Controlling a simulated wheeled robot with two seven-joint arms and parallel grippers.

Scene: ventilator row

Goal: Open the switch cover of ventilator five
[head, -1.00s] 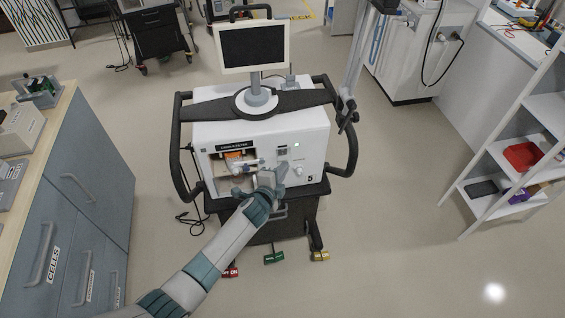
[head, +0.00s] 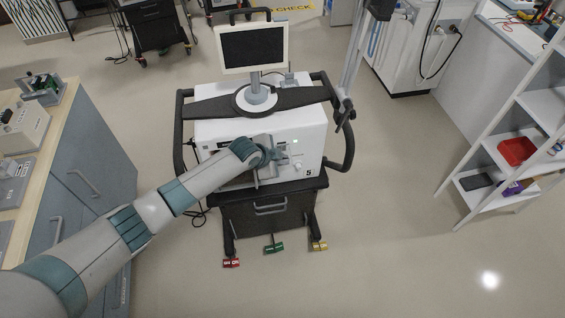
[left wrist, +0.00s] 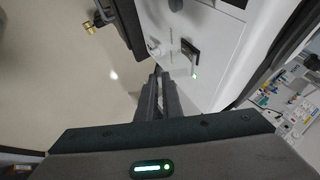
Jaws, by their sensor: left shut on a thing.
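Ventilator five (head: 312,148), a white box with the number 5, stands on its dark cart below a screen (head: 253,47). My left gripper (head: 284,159) is at its front, on the right half. In the left wrist view the fingers (left wrist: 158,92) are close together, with a thin dark piece, seen edge-on, between their tips. I take it for the switch cover, but its shape and how far it stands open are hidden. A white knob (left wrist: 153,48), a dark panel (left wrist: 190,50) and a green light (left wrist: 194,75) show beyond the fingers. My right gripper is not in view.
A blue-grey cabinet (head: 85,160) stands left, and a white shelf (head: 545,105) right. Black handles (head: 347,140) flank the ventilator. The floor right of it is clear.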

